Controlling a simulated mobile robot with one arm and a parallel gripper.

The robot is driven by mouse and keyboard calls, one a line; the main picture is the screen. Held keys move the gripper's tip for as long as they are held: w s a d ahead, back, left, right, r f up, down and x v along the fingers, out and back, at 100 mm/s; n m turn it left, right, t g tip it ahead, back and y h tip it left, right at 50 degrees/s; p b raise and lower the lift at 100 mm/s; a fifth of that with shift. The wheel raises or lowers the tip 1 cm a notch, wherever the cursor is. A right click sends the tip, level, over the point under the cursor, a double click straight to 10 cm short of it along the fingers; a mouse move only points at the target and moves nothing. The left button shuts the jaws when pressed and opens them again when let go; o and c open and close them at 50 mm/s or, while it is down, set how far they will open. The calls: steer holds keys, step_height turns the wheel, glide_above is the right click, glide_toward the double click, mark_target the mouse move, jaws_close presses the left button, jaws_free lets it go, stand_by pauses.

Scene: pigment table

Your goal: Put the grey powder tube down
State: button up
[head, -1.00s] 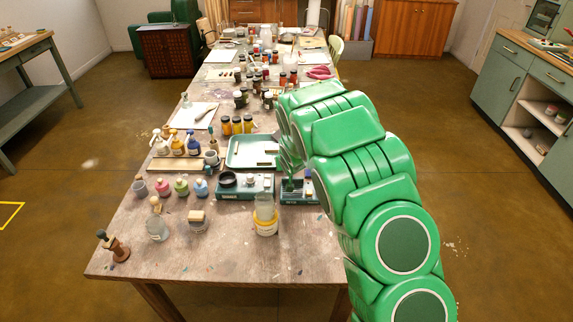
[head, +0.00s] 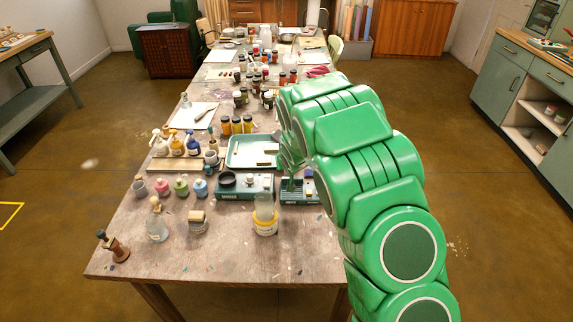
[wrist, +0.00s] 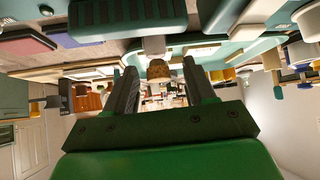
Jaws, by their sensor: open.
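My gripper (wrist: 160,78) is open, with its two dark fingers apart in the wrist view. A pale grey tube (wrist: 153,46) with a cork stopper (wrist: 158,69) shows beyond and between the fingertips; neither finger visibly touches it. That view is upside down, and the tube appears upright at a dark teal rack (wrist: 128,17); how deep it sits cannot be told. In the head view my gripper (head: 288,158) is just behind the green rack (head: 300,196), partly hidden by my arm. I cannot make out the tube there.
A teal scale (head: 245,192) stands left of the rack, with a yellow-based beaker (head: 265,222) in front. A pale green tray (head: 250,152) lies behind. Several pigment jars (head: 181,187) and bottles crowd the left.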

steer(key=s+d+r+m+g+h, duration=0.1)
steer(key=s+d+r+g, duration=0.1)
steer(key=s+d+r, duration=0.55)
steer(key=s+d+r+g+h, duration=0.15)
steer(key=s+r, duration=0.35)
steer(key=s, duration=0.6)
steer(key=s+d+r+m+g, duration=0.1)
steer(key=s+d+r, duration=0.45)
steer(key=s, duration=0.35)
steer(key=s+r+g, duration=0.3)
steer(key=s, duration=1.2)
steer(key=s+d+r+g, duration=0.1)
steer(key=s+r+g, duration=0.2)
steer(key=s, duration=1.2)
steer(key=shift+s+r+y, duration=0.2)
steer(key=shift+r+y, duration=0.15)
steer(key=shift+r, duration=0.25)
